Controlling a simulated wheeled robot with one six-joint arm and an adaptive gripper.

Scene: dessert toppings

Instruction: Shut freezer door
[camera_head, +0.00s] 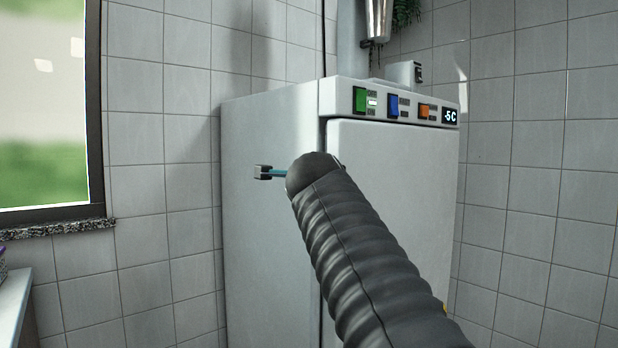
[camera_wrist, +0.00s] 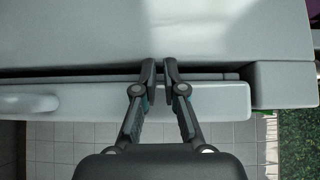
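The freezer (camera_head: 272,225) is a tall pale grey cabinet in the head view. Its front door (camera_head: 400,165) sits below the control panel, with a dark line along its left edge. In the wrist view, the door (camera_wrist: 85,108) is a pale slab with a narrow dark gap between it and the cabinet body (camera_wrist: 150,35). I cannot tell if it is fully closed. My gripper (camera_wrist: 159,72) has its fingers close together, a slim space between them, with nothing seen held. The fingertips overlap the door edge and gap; contact is unclear. In the head view, my arm hides most of the gripper.
The control panel (camera_head: 390,104) has coloured switches and a "-5C" display. A metal container (camera_head: 379,20) hangs above the freezer. A window (camera_head: 45,100) is at left, with a counter (camera_head: 14,300) below it. Tiled walls stand behind and to the right.

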